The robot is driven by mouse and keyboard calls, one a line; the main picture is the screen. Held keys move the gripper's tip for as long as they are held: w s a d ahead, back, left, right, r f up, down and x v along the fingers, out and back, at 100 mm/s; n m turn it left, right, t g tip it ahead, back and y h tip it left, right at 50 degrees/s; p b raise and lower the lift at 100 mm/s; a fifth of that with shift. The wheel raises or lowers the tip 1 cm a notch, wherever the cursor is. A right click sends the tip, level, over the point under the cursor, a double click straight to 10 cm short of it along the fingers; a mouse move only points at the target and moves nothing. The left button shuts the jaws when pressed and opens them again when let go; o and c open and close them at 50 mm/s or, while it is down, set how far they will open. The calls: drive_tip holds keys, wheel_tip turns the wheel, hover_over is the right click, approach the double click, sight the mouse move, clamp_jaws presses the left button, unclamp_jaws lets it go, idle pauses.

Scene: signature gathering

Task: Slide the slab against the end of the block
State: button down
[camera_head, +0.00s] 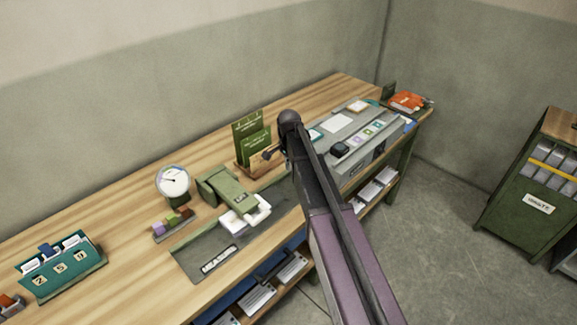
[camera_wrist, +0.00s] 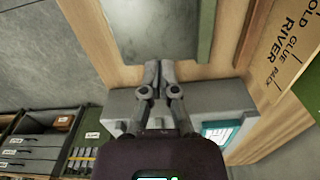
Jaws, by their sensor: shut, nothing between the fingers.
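A flat dark grey-green slab (camera_head: 192,262) lies along the table's front, with a white label; a grey-green flat surface (camera_wrist: 160,35), apparently the same slab, shows at the top of the wrist view. A long grey block (camera_head: 372,140) lies to its right, and its end (camera_wrist: 118,103) shows in the wrist view. Bare wood shows between the two there. No label names them, so which are slab and block is not certain. My gripper (camera_wrist: 158,68) is shut and empty, its tips over that wood strip. In the head view my arm hides part of the gap.
A round dial (camera_head: 173,182) stands farther left. A green cabinet (camera_head: 525,190) is at right.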

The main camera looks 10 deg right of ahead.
sight(274, 193)
drive_tip(key=shift+f, duration=0.1)
drive_tip(key=shift+g+y, duration=0.4)
drive_tip(key=shift+y, duration=0.3)
drive_tip(key=d+f+b, duration=0.1)
drive_tip(key=b, duration=0.1)
drive_tip(key=w+f+b, duration=0.1)
drive_tip(key=f, duration=0.1)
drive_tip(key=w+d+f+b, duration=0.1)
drive_tip(key=f+b, duration=0.1)
drive_tip(key=shift+w+d+f+b, duration=0.15)
drive_tip(key=shift+d+b, duration=0.15)
drive_tip(key=shift+d, duration=0.05)
drive_tip(key=shift+w+d+f+b, duration=0.15)
drive_tip(key=shift+d+f+b, duration=0.15)
drive_tip(key=shift+b, duration=0.05)
drive_tip(key=shift+a, duration=0.1)
drive_tip(key=s+a, duration=0.2)
drive_tip(key=a, duration=0.1)
drive_tip(key=s+a, duration=0.2)
drive_tip(key=a, duration=0.1)
drive_tip(key=s+a, duration=0.2)
drive_tip(key=a, duration=0.1)
drive_tip(key=shift+s+a, duration=0.4)
drive_tip(key=shift+w+f+b, duration=0.1)
drive_tip(key=shift+f+b, duration=0.55)
drive_tip(key=shift+b, duration=0.05)
drive_tip(key=shift+s, duration=0.25)
drive_tip(key=shift+w+d, duration=0.3)
drive_tip(key=shift+d, duration=0.2)
